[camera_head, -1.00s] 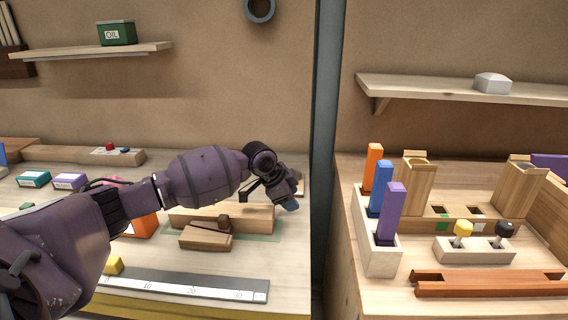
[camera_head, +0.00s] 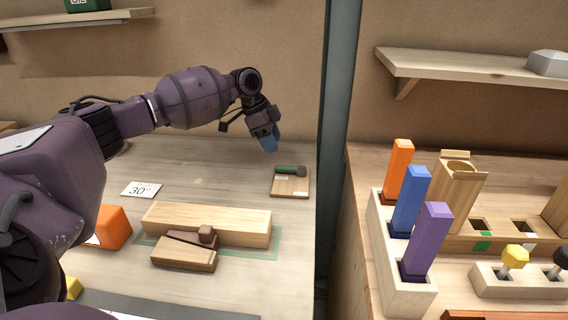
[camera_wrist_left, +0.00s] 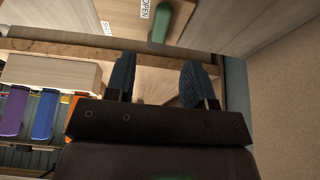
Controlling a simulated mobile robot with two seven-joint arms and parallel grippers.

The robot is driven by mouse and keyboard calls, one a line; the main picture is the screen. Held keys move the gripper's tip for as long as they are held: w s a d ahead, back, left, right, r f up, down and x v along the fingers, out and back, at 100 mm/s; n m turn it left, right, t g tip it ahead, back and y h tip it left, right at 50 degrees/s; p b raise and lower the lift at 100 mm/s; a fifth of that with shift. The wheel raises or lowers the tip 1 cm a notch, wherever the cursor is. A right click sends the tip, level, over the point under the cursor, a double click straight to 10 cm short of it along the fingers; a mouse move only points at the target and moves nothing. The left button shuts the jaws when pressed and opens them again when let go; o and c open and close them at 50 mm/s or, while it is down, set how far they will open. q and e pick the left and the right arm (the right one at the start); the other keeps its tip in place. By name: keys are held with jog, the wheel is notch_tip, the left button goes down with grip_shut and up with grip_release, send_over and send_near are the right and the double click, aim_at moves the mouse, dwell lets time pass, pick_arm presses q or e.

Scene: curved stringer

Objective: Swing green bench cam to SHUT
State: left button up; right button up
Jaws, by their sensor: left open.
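The green bench cam (camera_head: 288,170) is a short green lever with a dark round end at its right. It lies along the far edge of a small wooden plate (camera_head: 291,187) with pale labels, near the bench's right edge. In the left wrist view the green lever (camera_wrist_left: 160,22) is at the top, beside the OPEN label (camera_wrist_left: 146,8); the SHUT label (camera_wrist_left: 107,28) is farther left. My left gripper (camera_head: 268,142) hangs above and behind the cam, apart from it. Its blue-tipped fingers are spread and empty in the wrist view (camera_wrist_left: 160,82). My right gripper is not seen.
Wooden blocks (camera_head: 207,224), a 30° card (camera_head: 141,190) and an orange block (camera_head: 113,227) lie to the left on the bench. A dark post (camera_head: 335,150) stands right of the cam. Beyond it a rack (camera_head: 408,285) holds orange, blue and purple bars.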

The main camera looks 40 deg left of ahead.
aim_at(284, 166)
pick_arm(q)
jog(key=b+x, duration=0.1)
jog(key=x, duration=0.7)
jog(key=shift+a+f, duration=0.1)
jog(key=shift+f, duration=0.1)
grip_shut()
